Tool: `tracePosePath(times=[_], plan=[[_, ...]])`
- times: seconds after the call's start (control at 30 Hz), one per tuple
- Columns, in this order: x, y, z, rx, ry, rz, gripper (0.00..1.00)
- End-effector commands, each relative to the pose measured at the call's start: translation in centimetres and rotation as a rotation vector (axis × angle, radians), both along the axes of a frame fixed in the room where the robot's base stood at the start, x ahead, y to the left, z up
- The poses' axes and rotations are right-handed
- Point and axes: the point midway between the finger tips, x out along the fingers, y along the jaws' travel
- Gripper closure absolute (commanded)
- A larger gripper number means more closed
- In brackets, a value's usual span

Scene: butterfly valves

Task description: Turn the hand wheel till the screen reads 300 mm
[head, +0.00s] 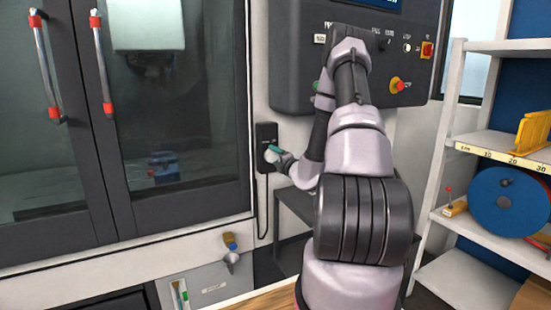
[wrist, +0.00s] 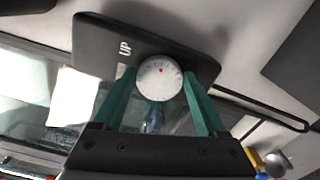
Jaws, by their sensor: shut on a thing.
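The hand wheel (wrist: 159,80) is a white round dial with a red mark and fine ticks, in the upper middle of the wrist view. It sits on a black box (wrist: 200,68) lettered "UP". My gripper (wrist: 158,84) has its green fingers on either side of the wheel and is shut on it. In the head view my gripper (head: 274,150) is at the black box (head: 265,132) on the machine front, and the wheel is mostly hidden. The screen (head: 372,3) shows only as a blue strip at the top edge; its reading is out of view.
Machine doors (head: 170,120) with red-ended handles are at left. A shelf (head: 480,142) with a blue spool (head: 508,201) is at right.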

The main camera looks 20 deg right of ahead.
Motion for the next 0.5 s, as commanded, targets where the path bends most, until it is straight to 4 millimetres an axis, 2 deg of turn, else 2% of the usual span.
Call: tracePosePath(times=[0.1,0.13,0.17,0.2,0.5], plan=[[-0.05,-0.12,-0.06,-0.001,0.001,-0.002,0.81],[-0.05,-0.12,-0.06,-0.001,0.001,-0.002,0.14],[-0.05,-0.12,-0.06,-0.001,0.001,-0.002,0.03],[-0.04,-0.11,-0.05,-0.001,0.001,-0.002,0.0],[-0.54,-0.1,-0.04,-0.001,0.002,-0.001,0.0]])
